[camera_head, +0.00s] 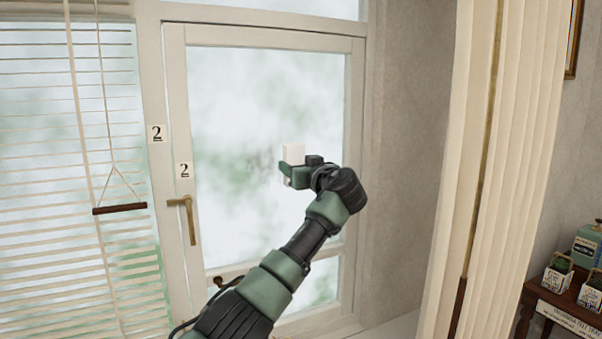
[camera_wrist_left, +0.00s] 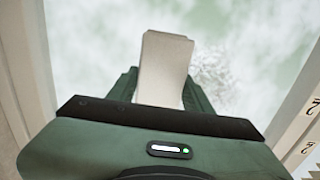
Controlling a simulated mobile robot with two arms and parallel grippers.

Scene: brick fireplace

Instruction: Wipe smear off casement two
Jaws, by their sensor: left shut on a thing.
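Casement two (camera_head: 176,100) is a cream-framed window with a "2" label (camera_head: 184,170) and a brass handle (camera_head: 183,215) at its left. A faint grey smear (camera_head: 262,160) marks the middle of its glass; it shows as a speckled patch in the left wrist view (camera_wrist_left: 212,78). My left gripper (camera_head: 288,168) is shut on a white pad (camera_head: 293,153), just right of the smear in the head view. The pad also shows between the fingers in the left wrist view (camera_wrist_left: 163,70). I cannot tell whether it touches the glass. My right gripper is not in view.
A slatted blind (camera_head: 60,150) with a dark pull bar (camera_head: 120,209) hangs left of the casement. A second handle (camera_head: 229,281) is low on the frame, partly behind my arm. A cream folding screen (camera_head: 500,150) and a small table (camera_head: 565,308) with boxes stand at right.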

